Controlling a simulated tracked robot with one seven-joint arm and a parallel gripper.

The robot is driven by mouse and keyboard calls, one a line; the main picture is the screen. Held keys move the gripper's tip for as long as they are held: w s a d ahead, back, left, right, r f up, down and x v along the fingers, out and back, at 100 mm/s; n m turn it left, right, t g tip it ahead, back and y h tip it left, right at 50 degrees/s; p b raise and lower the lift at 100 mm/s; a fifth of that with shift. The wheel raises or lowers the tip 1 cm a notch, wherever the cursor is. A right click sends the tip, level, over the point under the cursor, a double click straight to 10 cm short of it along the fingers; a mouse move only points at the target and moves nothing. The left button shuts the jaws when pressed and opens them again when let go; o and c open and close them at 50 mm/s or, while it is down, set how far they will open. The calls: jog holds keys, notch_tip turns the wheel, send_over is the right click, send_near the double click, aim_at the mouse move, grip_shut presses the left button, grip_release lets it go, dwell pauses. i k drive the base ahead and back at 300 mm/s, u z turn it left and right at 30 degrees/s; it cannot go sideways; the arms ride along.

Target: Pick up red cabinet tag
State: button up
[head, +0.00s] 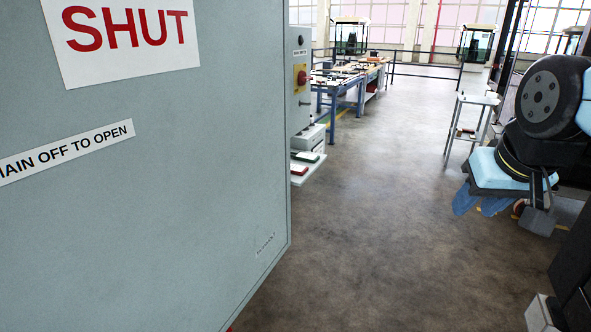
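A small red flat piece (299,169) lies on a pale ledge beyond the free edge of the large grey cabinet door (150,200). It may be the red cabinet tag, but it is too small to tell. A green flat piece (306,157) lies just behind it. The door fills the left side and bears a "SHUT" sign (125,35). My arm is folded at the right edge, with my gripper (539,216) apparently hanging at its lower end, far from the red piece. Its fingers are not clear, and I cannot see whether it holds anything.
A grey panel with a red and yellow switch (301,77) stands behind the door. Blue-legged workbenches (345,85) with small items are farther back. A small metal stand (474,101) is at the right. The floor (400,230) between is clear.

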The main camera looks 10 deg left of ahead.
aim_at(296, 169)
jog(key=z, duration=0.25)
jog(key=i, duration=1.35)
jog(key=u, duration=0.35)
